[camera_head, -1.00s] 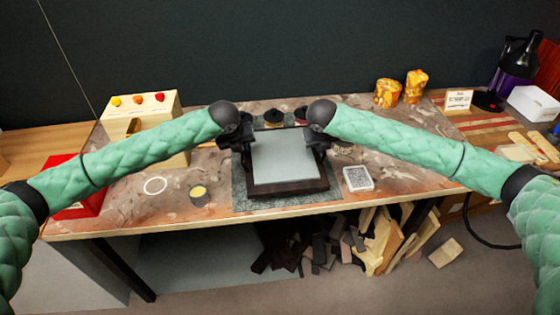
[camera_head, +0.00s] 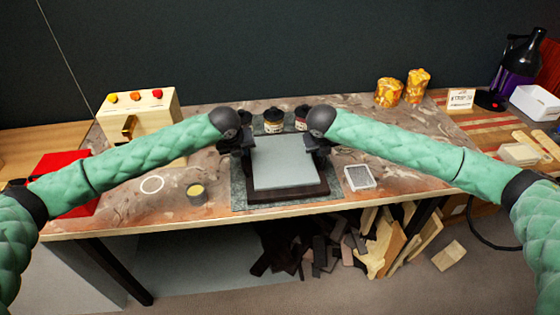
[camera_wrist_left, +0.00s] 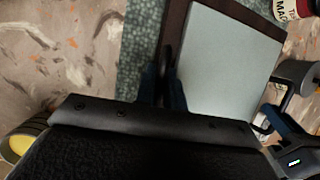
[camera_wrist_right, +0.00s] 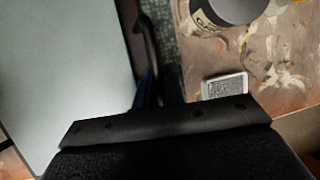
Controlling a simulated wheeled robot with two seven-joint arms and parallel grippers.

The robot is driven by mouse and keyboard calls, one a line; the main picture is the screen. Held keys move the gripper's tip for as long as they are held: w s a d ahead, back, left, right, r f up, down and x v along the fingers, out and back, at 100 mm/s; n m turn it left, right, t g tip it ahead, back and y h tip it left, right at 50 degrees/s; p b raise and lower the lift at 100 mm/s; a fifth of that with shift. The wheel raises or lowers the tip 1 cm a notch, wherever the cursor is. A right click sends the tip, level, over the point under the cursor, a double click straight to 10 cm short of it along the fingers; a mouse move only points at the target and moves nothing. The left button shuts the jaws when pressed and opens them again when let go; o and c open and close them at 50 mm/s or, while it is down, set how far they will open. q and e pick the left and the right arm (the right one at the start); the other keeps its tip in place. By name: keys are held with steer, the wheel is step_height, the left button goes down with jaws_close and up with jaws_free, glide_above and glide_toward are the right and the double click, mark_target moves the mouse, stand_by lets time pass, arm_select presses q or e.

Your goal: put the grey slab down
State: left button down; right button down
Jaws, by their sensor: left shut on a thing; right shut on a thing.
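The grey slab (camera_head: 285,164), pale and flat with a dark rim, lies level over a green mat (camera_head: 240,201) in the head view. I cannot tell whether its underside touches the mat. The slab also shows in the left wrist view (camera_wrist_left: 228,62), beside the left fingers (camera_wrist_left: 165,80), and in the right wrist view (camera_wrist_right: 65,70), beside the right fingers (camera_wrist_right: 157,85).
Jars (camera_head: 273,121) stand close behind the slab. A small tin (camera_head: 196,194) and white ring (camera_head: 152,184) lie left, a card deck (camera_head: 359,177) right. A cream box (camera_head: 140,115) with knobs stands back left. Amber pieces (camera_head: 388,93) stand back right.

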arm_select(q)
steer(key=shift+w+a+f+b, duration=0.1)
steer(key=shift+f+b, duration=0.35)
steer(key=shift+b, duration=0.05)
arm_select(e)
steer(key=shift+w+f, duration=0.1)
steer(key=shift+f, duration=0.35)
arm_select(q)
steer(key=c, duration=1.9)
jaws_free()
steer(key=shift+f, duration=0.2)
arm_select(e)
steer(key=c, duration=1.9)
jaws_free()
steer(key=shift+d+f, duration=0.1)
steer(key=shift+f, duration=0.05)
arm_select(q)
steer(key=o, duration=0.4)
steer(key=shift+r, duration=0.1)
arm_select(e)
steer(key=o, duration=0.4)
arm_select(q)
steer(key=shift+s, duration=0.2)
arm_select(e)
steer(key=shift+s, duration=0.2)
